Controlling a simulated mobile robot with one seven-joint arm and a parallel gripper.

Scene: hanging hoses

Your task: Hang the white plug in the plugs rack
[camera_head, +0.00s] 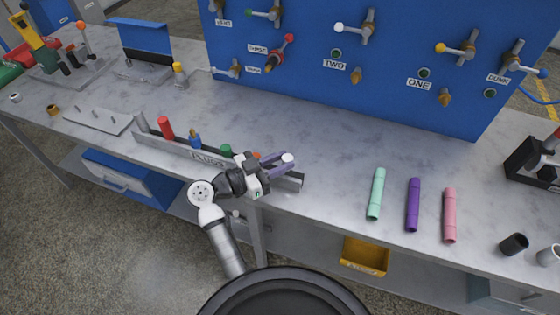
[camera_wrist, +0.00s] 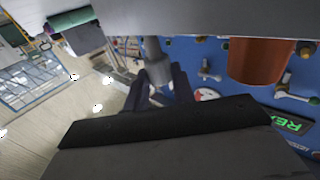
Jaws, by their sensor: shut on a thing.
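The white plug (camera_head: 288,158) is between the fingertips of my gripper (camera_head: 277,165) in the head view, over the right part of the plugs rack. My gripper is shut on it, and mostly its pale end shows. In the wrist view, a grey cylinder (camera_wrist: 156,62) shows between the dark fingers, probably the held plug. The plugs rack (camera_head: 292,181) is a long grey rail marked PLUGS along the bench front. It holds a red plug (camera_head: 166,128), a blue plug (camera_head: 195,140) and a green plug (camera_head: 227,150). My gripper hides part of the rack, so I cannot tell whether the white plug touches it.
Mint (camera_head: 376,194), purple (camera_head: 413,205) and pink (camera_head: 449,215) cylinders lie on the bench to the right. A blue valve board (camera_head: 300,70) stands behind. Black (camera_head: 513,244) and white cups are near the right front edge. Bench between rack and board is clear.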

